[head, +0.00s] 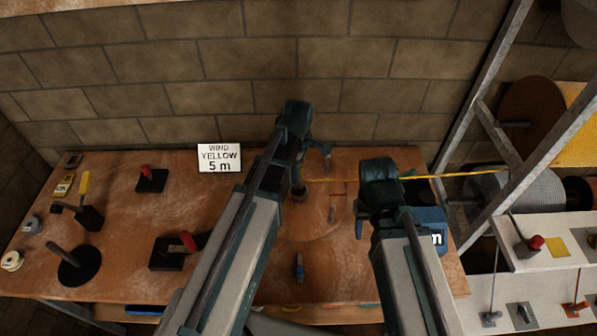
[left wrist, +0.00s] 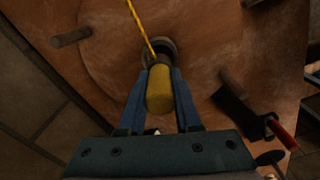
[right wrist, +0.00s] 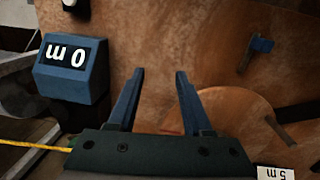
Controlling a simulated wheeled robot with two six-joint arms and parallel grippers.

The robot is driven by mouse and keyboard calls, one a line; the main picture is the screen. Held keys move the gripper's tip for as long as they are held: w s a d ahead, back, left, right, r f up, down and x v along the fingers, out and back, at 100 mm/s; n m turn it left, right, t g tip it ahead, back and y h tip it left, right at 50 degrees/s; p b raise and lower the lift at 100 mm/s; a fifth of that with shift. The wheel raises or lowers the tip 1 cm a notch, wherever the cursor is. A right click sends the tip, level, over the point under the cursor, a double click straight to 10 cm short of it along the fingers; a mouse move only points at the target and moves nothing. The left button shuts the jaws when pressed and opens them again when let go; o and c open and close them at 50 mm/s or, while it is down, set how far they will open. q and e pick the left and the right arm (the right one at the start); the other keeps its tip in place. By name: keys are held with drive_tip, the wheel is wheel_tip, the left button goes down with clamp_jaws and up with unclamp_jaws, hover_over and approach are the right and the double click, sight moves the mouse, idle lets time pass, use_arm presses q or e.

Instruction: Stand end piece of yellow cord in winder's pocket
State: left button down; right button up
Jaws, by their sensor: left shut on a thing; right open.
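My left gripper (left wrist: 163,82) is shut on the yellow end piece (left wrist: 160,90) of the cord. The yellow cord (left wrist: 138,18) runs from it; in the head view the cord (head: 450,175) stretches right toward the rack. A dark round cup, seemingly the pocket (left wrist: 164,46), shows just beyond the end piece, near the fingertips. I cannot tell whether the end piece is inside it or above it. The winder's round wooden disc (head: 312,228) carries upright pegs (left wrist: 70,37). My right gripper (right wrist: 160,76) is open and empty above the table, beside the disc.
A blue counter (right wrist: 72,68) reading "0 m" stands at the table's right. A sign (head: 220,158) reads "WIND YELLOW 5 m". Black-based tools with red handles (head: 187,241) stand on the left. A rack with spools (head: 535,110) is at right. A blue-handled piece (head: 299,266) is near the front.

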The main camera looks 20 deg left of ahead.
use_arm(q)
drive_tip(key=shift+f+b, duration=2.05)
drive_tip(key=shift+f, duration=0.3)
drive_tip(key=c, duration=0.5)
unclamp_jaws()
drive_tip(key=shift+r, duration=0.1)
wheel_tip(320, 180, up, 14)
drive_tip(key=p, duration=1.4)
drive_tip(key=shift+f, duration=0.2)
